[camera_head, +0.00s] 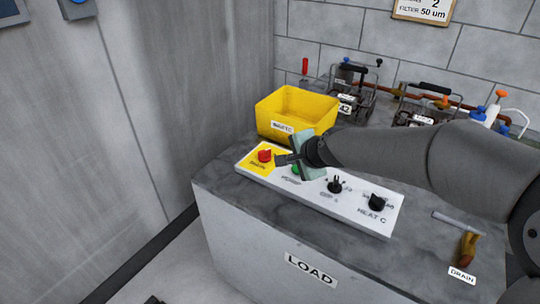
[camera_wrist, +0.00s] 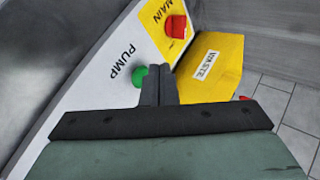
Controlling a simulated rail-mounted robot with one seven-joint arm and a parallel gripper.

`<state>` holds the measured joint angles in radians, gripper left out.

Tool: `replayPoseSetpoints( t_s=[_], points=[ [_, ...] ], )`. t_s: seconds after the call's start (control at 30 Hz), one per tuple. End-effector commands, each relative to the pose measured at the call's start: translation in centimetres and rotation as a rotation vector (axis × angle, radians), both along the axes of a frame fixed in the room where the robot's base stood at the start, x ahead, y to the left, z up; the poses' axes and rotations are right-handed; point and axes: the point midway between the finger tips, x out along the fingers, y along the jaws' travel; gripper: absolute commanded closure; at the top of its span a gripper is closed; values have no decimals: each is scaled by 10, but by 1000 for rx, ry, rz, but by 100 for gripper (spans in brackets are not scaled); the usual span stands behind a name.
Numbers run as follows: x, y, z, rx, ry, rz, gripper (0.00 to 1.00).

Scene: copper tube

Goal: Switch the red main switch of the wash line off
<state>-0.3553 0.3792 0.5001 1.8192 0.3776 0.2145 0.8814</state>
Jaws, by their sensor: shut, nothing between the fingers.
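The red main switch (camera_head: 264,156) sits on a yellow plate at the left end of the white control panel (camera_head: 372,224). In the wrist view the red switch (camera_wrist: 176,27) stands on its yellow plate near the top, beyond my fingertips. My gripper (camera_head: 280,160) is shut and empty, just right of the red switch in the head view. Its fingers (camera_wrist: 158,72) point toward the switch with a visible gap in the wrist view. The green pump button (camera_head: 296,170) is beside the fingers and partly hidden by them in the wrist view (camera_wrist: 139,78).
A yellow waste bin (camera_head: 296,108) stands just behind the panel. Two black dials (camera_head: 335,185), (camera_head: 376,202) lie along the panel to the right. A drain handle (camera_head: 467,246) is at the right. Wire racks (camera_head: 352,87) stand at the back.

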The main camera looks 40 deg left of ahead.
Motion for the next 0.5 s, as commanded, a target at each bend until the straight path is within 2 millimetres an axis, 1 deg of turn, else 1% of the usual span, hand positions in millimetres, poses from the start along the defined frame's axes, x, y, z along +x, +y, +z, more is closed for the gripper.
replayPoseSetpoints(
  t_s=[0.17,0.27,0.5],
  points=[
    [4,9,-10,-1,3,1,100],
    [9,20,-22,-3,3,4,100],
    [26,54,-58,-2,3,3,100]
  ],
)
